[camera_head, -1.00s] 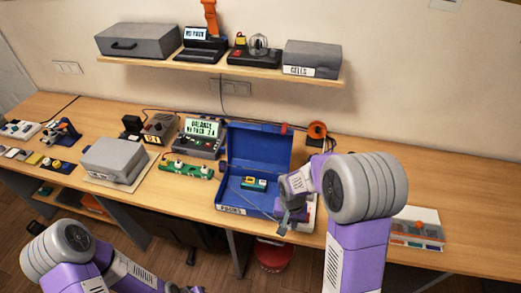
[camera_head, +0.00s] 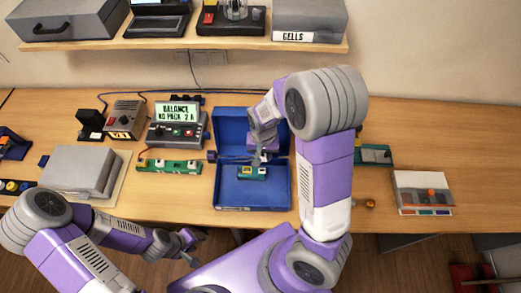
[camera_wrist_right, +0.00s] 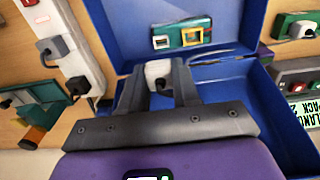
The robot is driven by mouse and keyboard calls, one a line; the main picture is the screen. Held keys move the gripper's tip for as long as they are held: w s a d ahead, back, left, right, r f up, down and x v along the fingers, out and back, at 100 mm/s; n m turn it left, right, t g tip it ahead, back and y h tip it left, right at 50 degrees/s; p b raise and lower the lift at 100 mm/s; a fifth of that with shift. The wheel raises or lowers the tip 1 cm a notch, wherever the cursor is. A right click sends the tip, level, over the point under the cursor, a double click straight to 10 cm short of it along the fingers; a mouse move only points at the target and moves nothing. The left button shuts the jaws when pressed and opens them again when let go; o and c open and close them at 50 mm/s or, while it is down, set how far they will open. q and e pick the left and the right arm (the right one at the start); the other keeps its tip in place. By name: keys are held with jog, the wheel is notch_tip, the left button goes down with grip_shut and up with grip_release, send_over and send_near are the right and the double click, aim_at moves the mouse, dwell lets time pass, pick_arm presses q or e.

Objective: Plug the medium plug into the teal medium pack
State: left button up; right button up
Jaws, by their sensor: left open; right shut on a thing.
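The teal pack (camera_head: 252,173) with a yellow-framed part lies in the open blue case (camera_head: 232,194); it also shows in the right wrist view (camera_wrist_right: 182,36). My right gripper (camera_head: 257,160) is over the case, just behind the pack in the head view. In the right wrist view the right gripper (camera_wrist_right: 158,82) is shut on a pale plug (camera_wrist_right: 157,71), apart from the pack in the picture. The plug is hidden in the head view, and its size cannot be told. My left gripper (camera_head: 192,243) is open and empty at the table's front edge.
A green board (camera_head: 168,166) and a balance display unit (camera_head: 178,125) stand left of the case. A grey box (camera_head: 78,168) sits further left. A white-and-grey block (camera_head: 423,190) lies at the right. The table's right side is mostly clear.

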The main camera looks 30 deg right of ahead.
jog(key=shift+w+f, duration=0.1)
notch_tip(320, 180, down, 6)
jog(key=b, duration=0.4)
jog(key=shift+r, duration=0.25)
jog(key=shift+f, duration=0.1)
dwell(1.8)
jog(key=shift+f+b, duration=0.95)
jog(key=shift+f, duration=0.4)
jog(key=o, duration=1.1)
